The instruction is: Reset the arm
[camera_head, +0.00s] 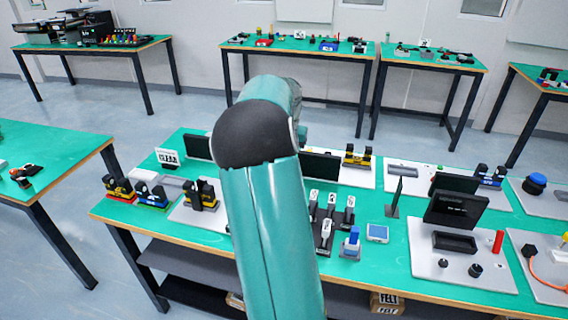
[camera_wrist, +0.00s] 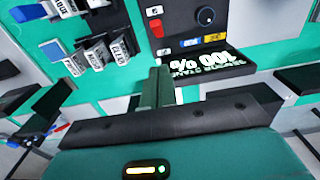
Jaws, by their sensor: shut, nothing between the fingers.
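My gripper (camera_wrist: 155,88) shows in the wrist view as two dark green fingers pressed together, with nothing between them. It hangs over the workbench, apart from the things below as far as I can tell. In the head view my teal arm rises through the middle and bends away at its black joint, and it hides the gripper. Below the fingers, the wrist view shows a black panel (camera_wrist: 182,24) with a round knob and a screen (camera_wrist: 205,72) reading "100 %".
The green workbench (camera_head: 375,260) carries several stations. Labelled switches (camera_head: 326,232), a blue-topped block (camera_head: 350,243), black monitors (camera_head: 455,212) and a red cylinder (camera_head: 498,241) stand right of my arm. Yellow-black devices (camera_head: 201,194) stand left. Other tables line the back wall.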

